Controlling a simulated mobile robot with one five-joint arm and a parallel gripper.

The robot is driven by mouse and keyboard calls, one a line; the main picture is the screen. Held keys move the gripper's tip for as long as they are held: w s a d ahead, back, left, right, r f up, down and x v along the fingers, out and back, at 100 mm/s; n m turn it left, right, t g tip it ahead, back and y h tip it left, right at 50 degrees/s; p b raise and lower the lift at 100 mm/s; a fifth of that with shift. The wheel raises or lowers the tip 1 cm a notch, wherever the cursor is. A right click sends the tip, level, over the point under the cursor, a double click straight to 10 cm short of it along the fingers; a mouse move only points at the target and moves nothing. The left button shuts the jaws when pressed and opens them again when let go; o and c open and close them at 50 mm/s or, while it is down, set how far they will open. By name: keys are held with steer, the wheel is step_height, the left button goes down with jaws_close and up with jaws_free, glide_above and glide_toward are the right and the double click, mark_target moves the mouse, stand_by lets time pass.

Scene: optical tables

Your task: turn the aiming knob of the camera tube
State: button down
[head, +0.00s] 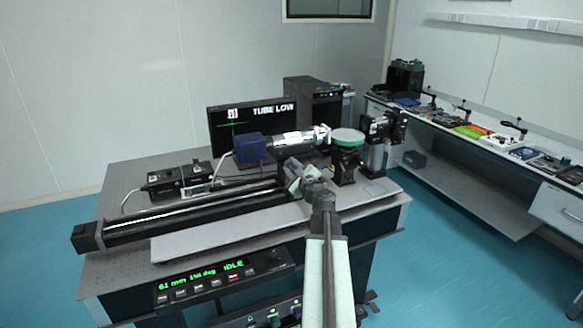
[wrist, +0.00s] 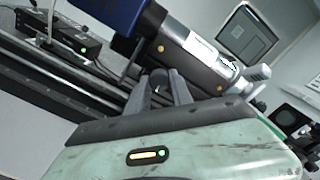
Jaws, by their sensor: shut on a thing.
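The camera tube lies level above the rail, with a blue box (head: 250,148) at its left end and a white and black barrel (head: 292,140). In the wrist view the barrel (wrist: 195,50) runs diagonally above my fingers, and the blue box is at the top. My gripper (head: 297,172) is just below the barrel. In the wrist view its two dark fingers (wrist: 170,86) are close together around a small dark part under the tube, which looks like the aiming knob (wrist: 158,88). The fingers hide most of that knob.
A monitor (head: 228,138) behind the tube reads "TUBE LOW". A long black rail (head: 180,215) crosses the optical table (head: 125,180). A green-rimmed round disc (head: 348,137) stands right of the tube. A front panel (head: 222,279) shows green text ending in "IDLE".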

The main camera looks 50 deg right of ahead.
steer(key=shift+n, duration=0.6)
steer(key=c, duration=1.1)
jaws_free()
steer(key=shift+s, duration=0.1)
